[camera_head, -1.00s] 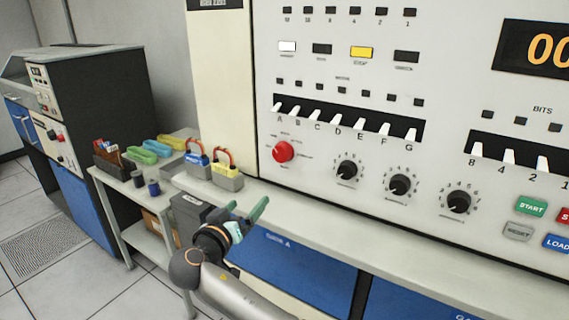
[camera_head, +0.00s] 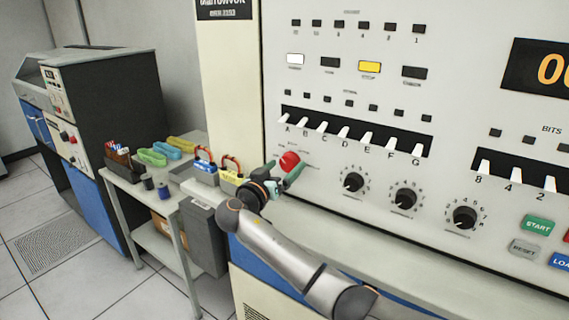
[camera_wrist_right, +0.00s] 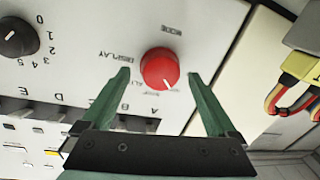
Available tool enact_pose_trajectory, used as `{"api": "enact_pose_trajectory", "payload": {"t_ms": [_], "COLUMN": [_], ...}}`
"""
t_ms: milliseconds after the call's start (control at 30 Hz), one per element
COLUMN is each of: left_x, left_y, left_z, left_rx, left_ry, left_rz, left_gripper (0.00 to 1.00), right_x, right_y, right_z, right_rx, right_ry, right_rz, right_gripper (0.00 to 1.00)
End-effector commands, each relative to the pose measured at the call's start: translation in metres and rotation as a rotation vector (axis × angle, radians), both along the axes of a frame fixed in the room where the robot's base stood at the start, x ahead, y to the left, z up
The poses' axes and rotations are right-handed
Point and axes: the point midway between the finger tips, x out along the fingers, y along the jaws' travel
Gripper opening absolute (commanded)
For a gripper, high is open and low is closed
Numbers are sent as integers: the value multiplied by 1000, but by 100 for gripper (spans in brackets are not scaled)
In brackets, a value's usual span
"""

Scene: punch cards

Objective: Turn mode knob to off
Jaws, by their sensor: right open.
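The red mode knob (camera_head: 289,161) sits on the lower left of the pale console panel (camera_head: 230,100). It also shows in the right wrist view (camera_wrist_right: 160,69), with a white pointer mark toward its lower edge. My right gripper (camera_head: 283,173) is in front of the knob, its green fingers open. In the right wrist view the open fingers (camera_wrist_right: 158,88) lie on either side of the knob, with gaps on both sides; I cannot tell how far off the panel they are. My left gripper is not in view.
Black knobs (camera_head: 353,182) stand right of the red knob, and a row of white lettered switches (camera_head: 343,132) is above. A ledge (camera_head: 400,245) runs below the panel.

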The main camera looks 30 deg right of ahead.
Motion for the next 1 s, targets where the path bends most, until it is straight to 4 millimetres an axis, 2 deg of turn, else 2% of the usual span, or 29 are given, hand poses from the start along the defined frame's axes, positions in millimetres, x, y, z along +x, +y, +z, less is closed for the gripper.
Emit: {"api": "enact_pose_trajectory", "payload": {"t_ms": [367, 1000], "left_x": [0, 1], "left_y": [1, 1], "left_z": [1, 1], "left_rx": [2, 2], "left_ry": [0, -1], "left_rz": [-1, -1], "left_gripper": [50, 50], "right_x": [3, 3], "right_y": [-5, -5], "right_z": [0, 0], "right_rx": [0, 0], "right_ry": [0, 1], "right_rz": [1, 1], "right_gripper": [93, 21]}}
